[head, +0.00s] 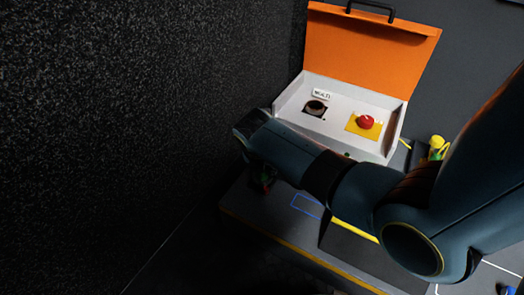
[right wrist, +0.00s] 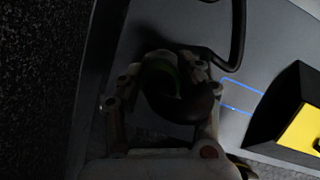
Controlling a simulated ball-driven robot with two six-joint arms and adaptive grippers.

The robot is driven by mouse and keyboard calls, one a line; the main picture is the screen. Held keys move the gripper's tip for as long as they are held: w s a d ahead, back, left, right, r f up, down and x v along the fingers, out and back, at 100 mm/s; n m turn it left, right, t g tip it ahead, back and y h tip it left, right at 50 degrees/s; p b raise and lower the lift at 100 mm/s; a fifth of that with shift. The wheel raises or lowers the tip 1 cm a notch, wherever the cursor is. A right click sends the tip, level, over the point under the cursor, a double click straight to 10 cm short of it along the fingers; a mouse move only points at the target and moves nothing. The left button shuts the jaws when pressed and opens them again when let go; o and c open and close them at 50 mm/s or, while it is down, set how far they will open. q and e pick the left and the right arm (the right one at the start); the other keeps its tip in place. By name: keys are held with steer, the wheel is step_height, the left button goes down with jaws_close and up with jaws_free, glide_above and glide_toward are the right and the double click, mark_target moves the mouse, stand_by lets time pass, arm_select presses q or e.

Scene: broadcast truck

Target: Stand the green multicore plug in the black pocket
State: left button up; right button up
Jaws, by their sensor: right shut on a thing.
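My right gripper (right wrist: 165,72) is shut on the green multicore plug (right wrist: 160,74), which looks dark with a green band; shadow hides much of its shape and tilt. In the head view my right gripper (head: 262,178) is small and dark, partly hidden by my own arm, to the lower left of the case. The black pocket (head: 315,107) is a dark square with a round opening on the white floor of the open case, beside a label reading MULTI. The gripper is outside the case, apart from the pocket. My left gripper is not in view.
The open case (head: 354,145) has a raised orange lid (head: 365,50). A red knob (head: 365,122) sits on a yellow square inside it. A yellow thing (head: 437,145) stands right of the case. A blue outline (head: 307,206) marks the surface. A dark wall is at left.

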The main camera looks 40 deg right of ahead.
steer(key=shift+f, duration=0.35)
steer(key=o, duration=1.1)
steer(key=v, duration=1.2)
